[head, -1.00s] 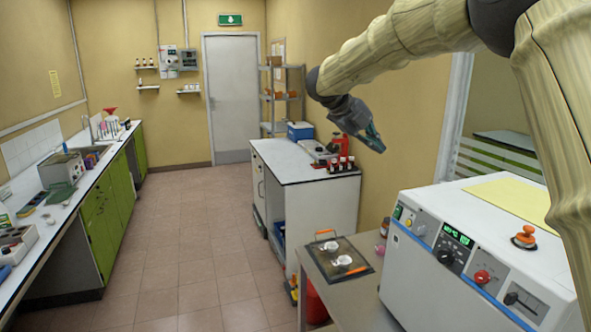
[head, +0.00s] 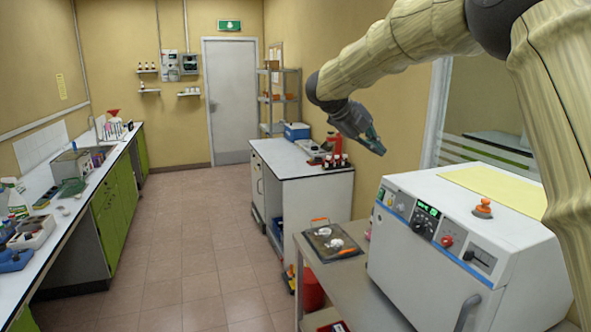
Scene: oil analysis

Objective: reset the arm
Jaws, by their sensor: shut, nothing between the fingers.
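My gripper (head: 376,146) is raised in the upper right of the head view, at the end of my sleeved arm. Its fingers are closed and hold nothing. It points down and to the right, in front of the yellow wall. It appears above the level of the white machine and the white bench, apart from both. The fingertips are small and dark in this view.
A white bench (head: 300,165) holds bottles and a blue box (head: 297,131). Green cabinets (head: 112,205) line the left. The tiled floor (head: 190,240) between is clear.

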